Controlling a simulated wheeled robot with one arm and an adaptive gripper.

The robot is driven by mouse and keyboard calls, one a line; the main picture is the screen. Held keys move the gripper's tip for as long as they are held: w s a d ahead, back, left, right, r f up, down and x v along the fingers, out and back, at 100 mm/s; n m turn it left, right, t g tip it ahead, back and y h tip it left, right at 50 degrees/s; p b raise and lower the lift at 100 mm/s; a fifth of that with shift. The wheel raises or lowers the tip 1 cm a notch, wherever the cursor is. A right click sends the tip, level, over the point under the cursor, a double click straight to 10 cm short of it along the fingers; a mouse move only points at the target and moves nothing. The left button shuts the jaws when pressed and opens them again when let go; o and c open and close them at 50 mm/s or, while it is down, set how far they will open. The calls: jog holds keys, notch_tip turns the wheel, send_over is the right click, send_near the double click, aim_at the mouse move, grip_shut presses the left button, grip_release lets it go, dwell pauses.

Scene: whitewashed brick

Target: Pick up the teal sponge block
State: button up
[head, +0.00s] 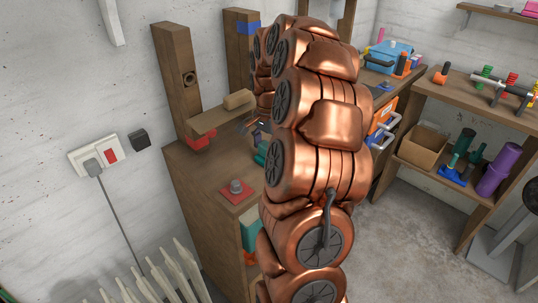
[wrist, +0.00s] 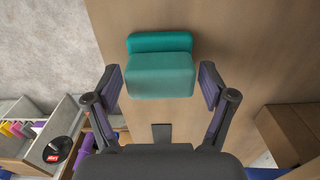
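The teal sponge block (wrist: 160,75) lies on a brown wooden surface in the wrist view, at the upper middle. Its back part shows as a darker rounded strip. My gripper (wrist: 161,82) is open, one finger to each side of the block. A gap shows between each finger and the block, and nothing is held. How far the fingertips are above the wood is hard to tell. In the head view, a teal patch (head: 261,154) on the workbench, perhaps the block, is partly hidden by my copper arm. My gripper is mostly hidden there too.
The wooden workbench (head: 205,180) carries a red pad with a grey knob (head: 237,188) near its front. Wooden posts (head: 178,85) and a wooden ledge (head: 220,119) stand at its back. A shelf unit (head: 450,95) stands at the right. Bare floor lies between them.

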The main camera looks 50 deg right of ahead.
jog(key=c, duration=0.9)
jog(key=shift+r, duration=0.1)
jog(key=shift+r+b, duration=0.55)
jog(key=shift+r, duration=1.1)
jog(key=s+a+b, duration=0.1)
jog(key=s+a, duration=0.2)
jog(key=a, duration=0.1)
jog(key=s+a+r+b, duration=0.1)
jog(key=s+a, duration=0.3)
jog(key=s+a+b, duration=0.1)
jog(key=s+a, duration=0.2)
jog(key=a, duration=0.1)
jog(key=shift+s+r, duration=0.25)
jog(key=shift+s, duration=0.1)
